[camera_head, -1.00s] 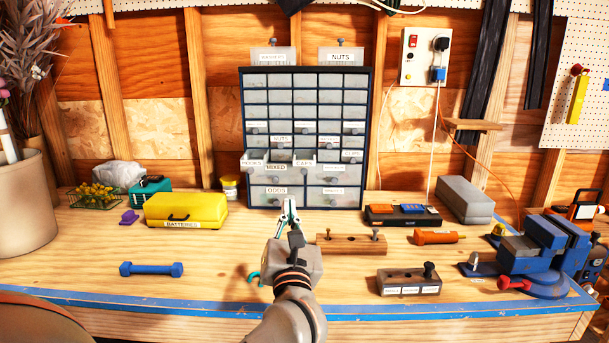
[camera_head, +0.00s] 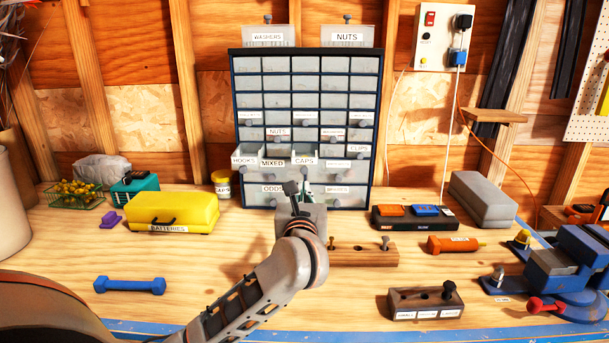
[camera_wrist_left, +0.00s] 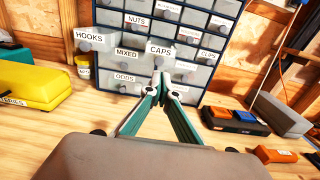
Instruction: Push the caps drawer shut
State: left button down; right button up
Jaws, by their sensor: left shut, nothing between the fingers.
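The caps drawer (camera_head: 304,161) sticks out of the blue-framed parts cabinet (camera_head: 233,110), in its lower middle. Its CAPS label also shows in the left wrist view (camera_wrist_left: 160,50). My left gripper (camera_head: 304,188) is shut and empty in front of the cabinet, just below the caps drawer front in the picture. In the left wrist view its teal fingers (camera_wrist_left: 161,80) meet just under the CAPS label; I cannot tell whether they touch the drawer. My wrist hides part of the fingers in the head view. My right gripper is not in view.
The hooks drawer (camera_head: 246,159) also sticks out, left of the caps drawer. A wooden block with bolts (camera_head: 362,257) lies right of my left wrist. A yellow batteries case (camera_head: 172,212) stands left, and a black tray (camera_head: 414,218) right. Bare bench lies between the case and my arm.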

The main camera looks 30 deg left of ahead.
aim_at(305, 171)
pick_arm(q)
jog(key=p+x, duration=0.1)
jog(key=x, duration=0.7)
jog(key=shift+w, duration=0.25)
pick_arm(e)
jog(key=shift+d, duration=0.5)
pick_arm(q)
jog(key=shift+a, duration=0.1)
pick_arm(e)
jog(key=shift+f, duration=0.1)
